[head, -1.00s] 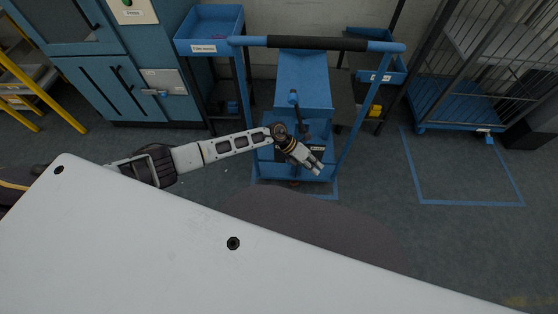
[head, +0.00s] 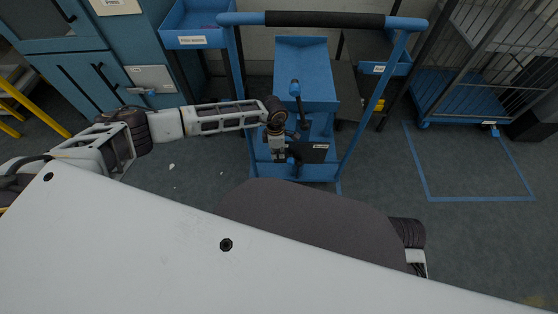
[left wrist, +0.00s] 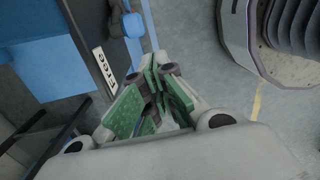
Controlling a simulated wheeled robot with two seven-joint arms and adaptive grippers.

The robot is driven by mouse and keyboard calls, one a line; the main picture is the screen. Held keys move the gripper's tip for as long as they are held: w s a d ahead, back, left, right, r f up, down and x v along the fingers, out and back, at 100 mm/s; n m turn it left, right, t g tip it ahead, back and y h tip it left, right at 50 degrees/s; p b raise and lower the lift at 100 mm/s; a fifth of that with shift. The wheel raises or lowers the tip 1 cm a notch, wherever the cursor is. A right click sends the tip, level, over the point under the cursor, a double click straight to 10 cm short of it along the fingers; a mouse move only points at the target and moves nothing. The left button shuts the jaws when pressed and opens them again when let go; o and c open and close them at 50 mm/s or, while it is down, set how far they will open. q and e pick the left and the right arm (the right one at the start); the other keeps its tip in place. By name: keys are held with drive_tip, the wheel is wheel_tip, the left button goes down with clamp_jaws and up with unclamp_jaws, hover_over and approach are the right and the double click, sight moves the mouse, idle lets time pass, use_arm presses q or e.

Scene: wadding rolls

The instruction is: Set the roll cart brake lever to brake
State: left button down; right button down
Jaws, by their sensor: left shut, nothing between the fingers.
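The blue roll cart (head: 230,62) stands ahead with a black-gripped handle across its top. Low on the cart is a black plate (head: 308,154) with a small white label. In the left wrist view the label (left wrist: 104,68) appears to read "free", and a blue rounded part (left wrist: 132,25) sits beside the plate. My left gripper (head: 278,157) points down just left of the plate. Its green-padded fingers (left wrist: 172,100) are shut and empty. I cannot tell whether they touch the cart. My right gripper is out of view.
A blue cabinet (head: 95,60) and blue bin (head: 190,28) stand left of the cart. A wire cage trolley (head: 465,75) stands right, beside a blue floor outline (head: 470,199). Floor between cart and cage is clear.

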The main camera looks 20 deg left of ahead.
use_arm(q)
drive_tip(key=shift+w+a+m+y+b, duration=0.2)
drive_tip(key=shift+w+a+y, duration=0.1)
drive_tip(key=shift+a, duration=0.45)
drive_tip(key=shift+w+a+m+y+b, duration=0.1)
drive_tip(key=shift+w+a+m+y, duration=0.15)
drive_tip(key=shift+a, duration=0.45)
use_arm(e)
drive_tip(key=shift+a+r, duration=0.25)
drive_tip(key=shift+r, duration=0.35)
